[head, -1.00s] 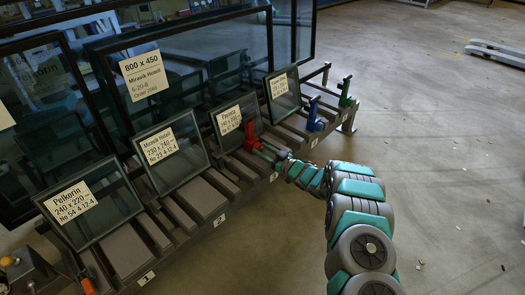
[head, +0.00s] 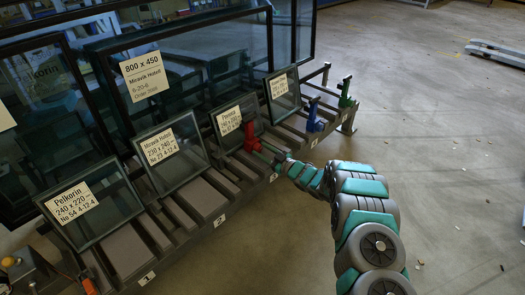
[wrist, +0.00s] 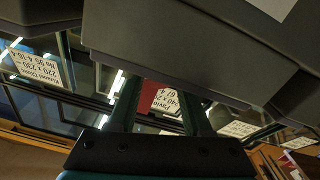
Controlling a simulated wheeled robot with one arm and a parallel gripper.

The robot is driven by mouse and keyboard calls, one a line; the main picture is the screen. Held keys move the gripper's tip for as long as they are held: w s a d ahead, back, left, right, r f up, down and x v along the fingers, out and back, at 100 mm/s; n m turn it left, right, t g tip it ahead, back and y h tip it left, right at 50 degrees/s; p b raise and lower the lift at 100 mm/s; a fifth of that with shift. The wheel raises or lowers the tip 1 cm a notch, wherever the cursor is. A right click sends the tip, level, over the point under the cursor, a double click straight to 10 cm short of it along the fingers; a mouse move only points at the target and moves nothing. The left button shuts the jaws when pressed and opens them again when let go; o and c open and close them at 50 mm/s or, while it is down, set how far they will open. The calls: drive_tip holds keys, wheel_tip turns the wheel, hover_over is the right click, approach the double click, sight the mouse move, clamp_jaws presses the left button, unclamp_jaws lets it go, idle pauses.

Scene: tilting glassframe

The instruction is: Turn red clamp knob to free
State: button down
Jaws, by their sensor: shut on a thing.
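The red clamp (head: 249,136) stands upright at the front of the rack, just right of the small glass pane in the middle. My gripper (head: 268,153) reaches in from the right at the clamp's lower front and is shut on its knob. The knob itself is largely hidden by the fingers. In the wrist view, the two dark green fingers of my gripper (wrist: 160,112) point up the picture with a gap between them. A red patch of the clamp (wrist: 163,101) shows in that gap, partly behind a grey rail.
A blue clamp (head: 314,118) and a green clamp (head: 346,93) stand farther right along the rack. Several labelled glass panes, such as the Pelkorin pane (head: 93,232), lean on the rack. Large framed panes stand behind. The floor (head: 455,150) to the right is mostly clear.

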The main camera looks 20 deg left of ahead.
drive_tip(key=shift+f+n, duration=0.1)
drive_tip(key=shift+n, duration=1.4)
drive_tip(key=shift+s, duration=0.1)
drive_tip(key=shift+c, duration=1.6)
unclamp_jaws()
drive_tip(key=shift+d, duration=0.1)
drive_tip(key=v, duration=0.7)
drive_tip(key=shift+d, duration=0.3)
drive_tip(key=shift+s, duration=0.1)
